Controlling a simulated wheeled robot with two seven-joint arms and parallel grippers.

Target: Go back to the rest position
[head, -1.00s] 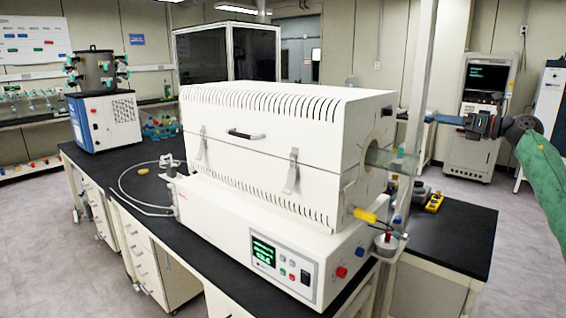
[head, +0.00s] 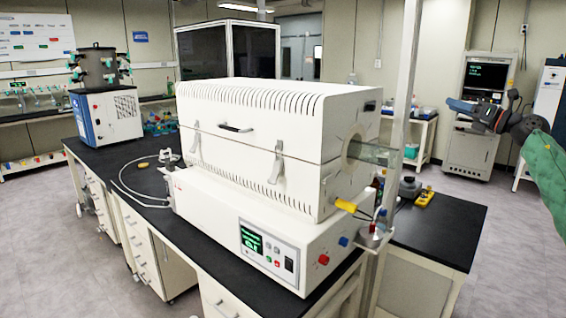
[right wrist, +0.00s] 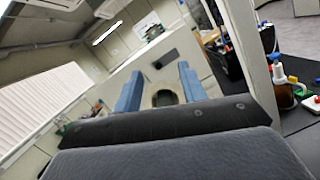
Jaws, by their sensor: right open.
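My right gripper (head: 462,106) is raised in the air at the right of the head view, past the right end of the white tube furnace. It is open with nothing between its fingers. In the right wrist view its two blue fingers (right wrist: 158,88) stand apart, with the furnace (right wrist: 145,72) and its dark round opening beyond them. The arm behind it has a green sleeve. My left gripper is not in view.
The white furnace (head: 270,135), lid shut, stands on the black bench (head: 430,232) with a glass tube (head: 372,152) out of its right end. A metal post (head: 398,90) stands beside it. The freeze dryer (head: 105,112) is at back left. Floor at right is clear.

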